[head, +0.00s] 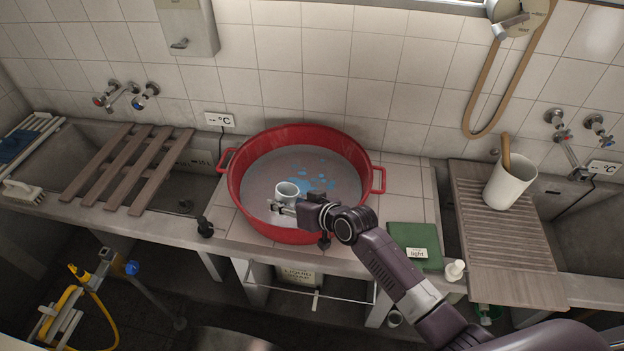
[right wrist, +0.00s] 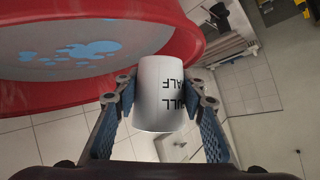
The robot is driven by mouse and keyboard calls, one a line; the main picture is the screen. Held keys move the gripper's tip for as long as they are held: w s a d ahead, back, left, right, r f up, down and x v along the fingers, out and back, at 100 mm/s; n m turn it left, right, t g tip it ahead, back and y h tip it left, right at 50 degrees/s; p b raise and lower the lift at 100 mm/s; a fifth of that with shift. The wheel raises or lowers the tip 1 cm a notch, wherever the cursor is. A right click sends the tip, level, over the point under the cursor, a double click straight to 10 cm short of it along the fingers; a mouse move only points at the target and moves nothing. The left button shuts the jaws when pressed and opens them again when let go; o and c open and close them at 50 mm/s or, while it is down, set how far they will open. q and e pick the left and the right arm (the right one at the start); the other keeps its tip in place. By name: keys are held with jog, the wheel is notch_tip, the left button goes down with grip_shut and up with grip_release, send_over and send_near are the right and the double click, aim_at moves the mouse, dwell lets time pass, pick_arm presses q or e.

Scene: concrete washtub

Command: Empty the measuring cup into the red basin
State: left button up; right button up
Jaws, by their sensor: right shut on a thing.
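The white measuring cup (head: 288,189) is over the near part of the red basin (head: 243,199), with its round mouth facing up in the head view. My right gripper (head: 281,206) is shut on the cup. In the right wrist view, its two fingers press the sides of the cup (right wrist: 158,95), where black FULL and HALF lettering shows. The basin (right wrist: 190,45) shows there at upper left. Blue patches lie on the grey inside of the basin. The cup's contents are too small to tell. My left gripper is not in view.
A wooden slatted rack (head: 121,172) lies over the left sink. Right of the basin are a green book-like item (head: 405,238), a white bottle (head: 455,270) and a ribbed board (head: 510,245) with a white pot (head: 508,183). A small black item (head: 205,228) stands left of the basin.

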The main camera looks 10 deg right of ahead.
aim_at(277, 189)
jog(key=shift+s+a+r+n+h, duration=0.2)
jog(key=shift+a+r+n+h, duration=0.15)
jog(key=shift+r+n+h, duration=0.05)
jog(key=shift+s+a+t, duration=0.1)
jog(key=shift+t, duration=0.2)
jog(key=shift+r+p, duration=0.55)
jog(key=shift+p, duration=0.1)
notch_tip(277, 189, up, 4)
jog(key=p, duration=0.3)
jog(key=shift+p, duration=0.4)
jog(key=shift+f+n+h, duration=0.15)
jog(key=shift+n+h, duration=0.15)
jog(key=shift+h, duration=0.1)
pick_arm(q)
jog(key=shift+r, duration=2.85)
pick_arm(e)
jog(key=shift+n+t+h, duration=0.3)
jog(key=shift+n+t, duration=0.1)
